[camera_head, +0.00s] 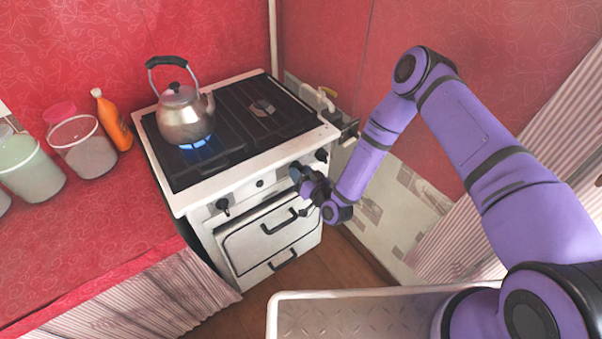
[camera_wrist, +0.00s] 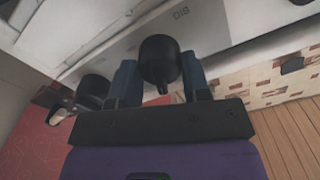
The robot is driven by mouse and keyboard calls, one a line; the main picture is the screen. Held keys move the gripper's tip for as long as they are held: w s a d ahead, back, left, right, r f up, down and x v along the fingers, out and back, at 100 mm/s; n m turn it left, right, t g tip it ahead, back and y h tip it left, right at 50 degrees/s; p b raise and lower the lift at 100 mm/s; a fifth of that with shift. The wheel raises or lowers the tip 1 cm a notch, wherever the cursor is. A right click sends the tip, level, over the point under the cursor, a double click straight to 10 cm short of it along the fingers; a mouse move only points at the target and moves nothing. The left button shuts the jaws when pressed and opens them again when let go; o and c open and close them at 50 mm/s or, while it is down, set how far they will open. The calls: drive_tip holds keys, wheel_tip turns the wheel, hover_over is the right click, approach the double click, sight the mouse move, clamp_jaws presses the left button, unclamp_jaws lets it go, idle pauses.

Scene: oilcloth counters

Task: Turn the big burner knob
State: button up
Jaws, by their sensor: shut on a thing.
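The white stove (camera_head: 262,220) has a black cooktop and a front panel with black knobs. My gripper (camera_head: 302,182) is at the right part of this panel. In the wrist view, its two fingers are shut on a black burner knob (camera_wrist: 160,60), one finger on each side. In the head view my gripper mostly hides this knob. Another black knob (camera_head: 321,155) is to its right, and it also shows in the wrist view (camera_wrist: 93,89). A third knob (camera_head: 222,206) is at the panel's left. Blue flame (camera_head: 196,143) burns under the kettle.
A steel kettle (camera_head: 183,116) stands on the left burner. An orange bottle (camera_head: 112,122) and several lidded jars stand on the red counter (camera_head: 110,212) at left. Oven handles jut out below the knobs. A patterned wall is close at right.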

drive_tip(key=m, duration=0.4)
drive_tip(key=shift+f+m, duration=0.1)
drive_tip(key=shift+m, duration=0.3)
drive_tip(key=shift+s, duration=0.1)
drive_tip(key=o, duration=0.9)
drive_tip(key=v, duration=1)
drive_tip(key=shift+s+d, duration=0.3)
